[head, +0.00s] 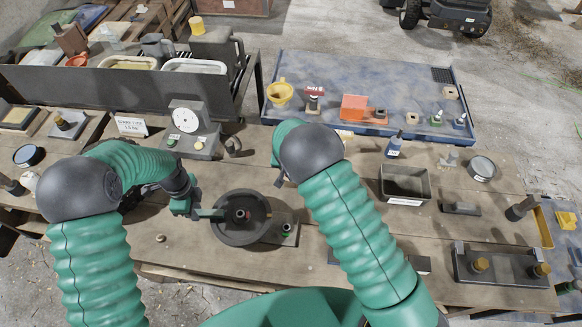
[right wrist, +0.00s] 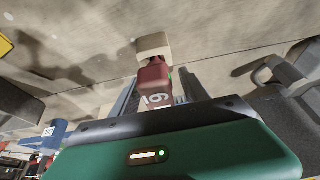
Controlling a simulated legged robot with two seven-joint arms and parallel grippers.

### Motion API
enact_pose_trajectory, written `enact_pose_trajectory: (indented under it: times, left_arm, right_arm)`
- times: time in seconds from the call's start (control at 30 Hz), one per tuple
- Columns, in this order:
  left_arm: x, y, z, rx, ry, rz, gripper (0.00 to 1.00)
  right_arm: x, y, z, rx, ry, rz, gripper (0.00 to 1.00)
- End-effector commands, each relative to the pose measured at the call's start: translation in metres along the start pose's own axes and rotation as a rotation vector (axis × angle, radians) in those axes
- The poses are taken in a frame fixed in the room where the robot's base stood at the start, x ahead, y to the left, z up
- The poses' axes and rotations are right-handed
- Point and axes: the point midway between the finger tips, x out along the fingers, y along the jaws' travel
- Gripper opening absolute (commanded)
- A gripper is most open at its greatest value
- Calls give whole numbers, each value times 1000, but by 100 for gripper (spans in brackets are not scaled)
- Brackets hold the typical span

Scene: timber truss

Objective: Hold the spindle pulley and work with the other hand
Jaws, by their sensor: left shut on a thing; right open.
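The spindle pulley (head: 232,232) is a dark round wheel with a reddish hub, on a small base plate (head: 287,232) near the front middle of the bench in the head view. My left gripper (head: 212,214) is shut on its left rim. My right arm reaches over the bench to the right of the pulley, and its hand is mostly hidden behind the arm. In the right wrist view, my right gripper (right wrist: 160,92) is open.
A dial gauge box (head: 190,128) stands behind the left gripper. An open grey bin (head: 405,184) and a dark fixture (head: 500,265) lie to the right. A blue tray (head: 410,85) with small parts is at the back. Bare planks show left of the pulley.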

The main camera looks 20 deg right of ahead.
Motion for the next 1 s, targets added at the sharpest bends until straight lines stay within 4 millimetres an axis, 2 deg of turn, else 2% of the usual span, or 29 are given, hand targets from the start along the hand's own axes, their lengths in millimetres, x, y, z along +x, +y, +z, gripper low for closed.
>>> enact_pose_trajectory:
  times: [0.13, 0.53, 0.9, 1.0]
  left_arm:
    - [0, -1, 2, -4, -2, -4, 0]
    - [0, -1, 2, -4, -2, -4, 0]
    - [0, -1, 2, -4, -2, -4, 0]
    - [-1, -1, 2, -5, -2, -4, 0]
  right_arm:
    - [0, 0, 0, 0, 0, 0, 53]
    - [-1, 0, 0, 0, 0, 0, 1]
    - [-2, 0, -1, 0, 1, 0, 0]
    - [-10, 0, -5, 0, 2, -1, 0]
